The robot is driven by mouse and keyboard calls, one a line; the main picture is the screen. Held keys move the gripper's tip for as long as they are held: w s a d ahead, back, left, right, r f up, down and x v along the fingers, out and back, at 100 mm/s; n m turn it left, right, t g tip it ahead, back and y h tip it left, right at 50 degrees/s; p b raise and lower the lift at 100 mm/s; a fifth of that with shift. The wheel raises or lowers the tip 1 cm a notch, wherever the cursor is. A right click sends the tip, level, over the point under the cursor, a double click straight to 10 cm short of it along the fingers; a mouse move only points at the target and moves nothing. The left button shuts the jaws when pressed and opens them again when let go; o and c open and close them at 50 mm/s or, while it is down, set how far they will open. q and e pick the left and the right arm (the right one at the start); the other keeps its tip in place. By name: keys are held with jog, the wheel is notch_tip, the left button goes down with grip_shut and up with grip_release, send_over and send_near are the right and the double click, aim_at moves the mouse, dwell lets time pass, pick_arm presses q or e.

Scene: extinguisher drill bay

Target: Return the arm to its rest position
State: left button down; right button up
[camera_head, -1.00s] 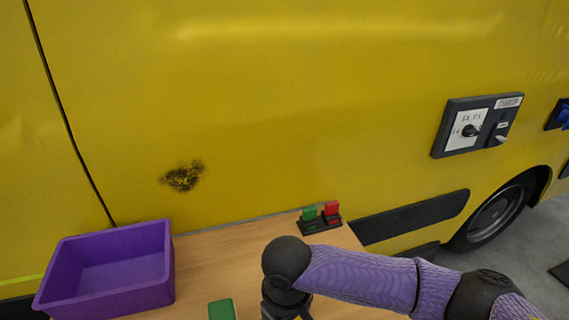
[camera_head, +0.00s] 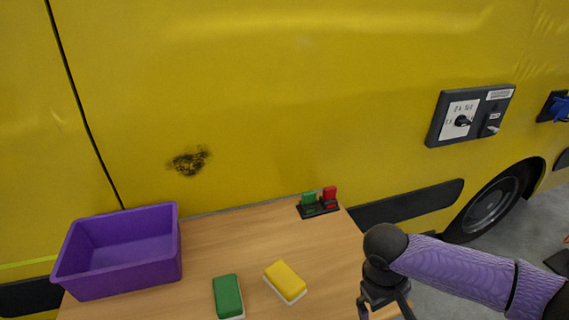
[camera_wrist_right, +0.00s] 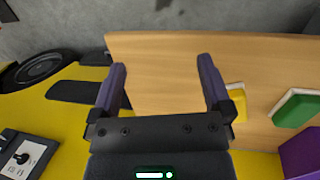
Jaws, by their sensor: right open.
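My right arm comes in from the right in the head view. Its gripper (camera_head: 387,307) is at the right edge of the wooden table, partly cut off by the lower edge. In the right wrist view the same gripper (camera_wrist_right: 162,82) has its two fingers wide apart with nothing between them, only table top behind. My left gripper is in neither view.
On the table (camera_head: 225,250) are a purple bin (camera_head: 115,280), a green sponge (camera_head: 228,295), a yellow sponge (camera_head: 286,281) and a holder with green and red pieces (camera_head: 318,207). A yellow van (camera_head: 300,100) with a switch panel (camera_head: 470,115) stands behind. The table's middle is clear.

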jog(key=s+d+f+m+t+h, duration=0.15)
jog(key=d+f, duration=0.35)
jog(key=d, duration=0.7)
jog(key=s+d+f+m+t+h, duration=0.15)
jog(key=d+f, duration=0.35)
jog(key=d, duration=0.8)
jog(key=s+d+n+h, duration=0.2)
jog(key=s+d+n, duration=0.1)
jog(key=s+d, duration=0.8)
jog(key=s+d+n+h, duration=0.2)
jog(key=s+d, duration=0.7)
jog(key=s, duration=0.4)
jog(key=s+a+f+m+y+b, duration=0.1)
jog(key=s+a+f+y, duration=0.1)
jog(key=a+f, duration=0.6)
jog(key=s+a+f+m+g+y+b, duration=0.1)
jog(key=a+f+y, duration=0.3)
jog(key=a, duration=1.7)
jog(key=s+a+f+m+g+y+b, duration=0.1)
jog(key=s+a+f+y, duration=0.2)
jog(key=a+f, duration=1)
jog(key=a, duration=0.2)
jog(key=shift+a+b, duration=0.35)
jog(key=shift+s, duration=0.1)
